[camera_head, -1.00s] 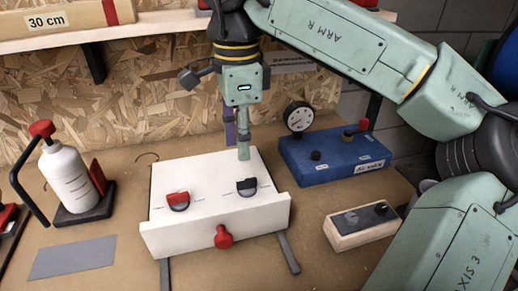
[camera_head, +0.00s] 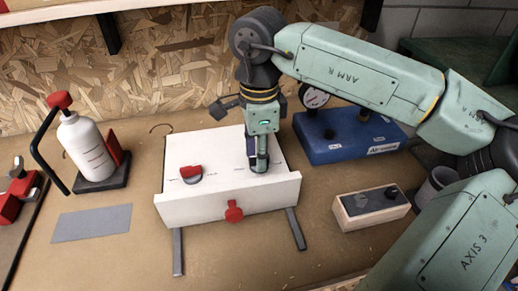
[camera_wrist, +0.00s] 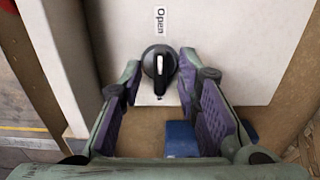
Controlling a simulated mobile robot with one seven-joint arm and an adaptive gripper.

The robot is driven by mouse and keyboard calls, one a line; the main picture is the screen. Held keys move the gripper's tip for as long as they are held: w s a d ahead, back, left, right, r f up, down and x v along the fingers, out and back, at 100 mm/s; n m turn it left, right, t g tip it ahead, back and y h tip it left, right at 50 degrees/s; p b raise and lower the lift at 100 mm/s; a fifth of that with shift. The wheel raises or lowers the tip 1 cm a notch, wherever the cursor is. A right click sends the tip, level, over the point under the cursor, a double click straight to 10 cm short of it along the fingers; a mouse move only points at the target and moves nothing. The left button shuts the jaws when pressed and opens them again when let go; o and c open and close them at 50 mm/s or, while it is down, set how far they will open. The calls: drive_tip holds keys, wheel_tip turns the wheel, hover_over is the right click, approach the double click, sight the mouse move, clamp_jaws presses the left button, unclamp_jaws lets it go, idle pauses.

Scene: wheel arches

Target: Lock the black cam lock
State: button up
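The white box (camera_head: 235,196) sits on the bench with a red cam lock (camera_head: 191,175) on its left top and a red knob (camera_head: 234,211) on its front. My gripper (camera_head: 258,166) points down over the right part of the top and hides the black cam lock in the head view. In the wrist view the black cam lock (camera_wrist: 159,66) has a pale stripe across its handle, pointing along the line to the "Open" label (camera_wrist: 160,20). My gripper's two fingertips stand open on either side of it, with small gaps visible.
A blue box with a gauge (camera_head: 345,140) stands behind right of the white box. A small wooden switch box (camera_head: 371,208) lies to the right. A white bottle (camera_head: 84,145) on a black stand and a grey mat (camera_head: 92,223) are at the left.

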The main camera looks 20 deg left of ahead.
clamp_jaws()
idle(0.4)
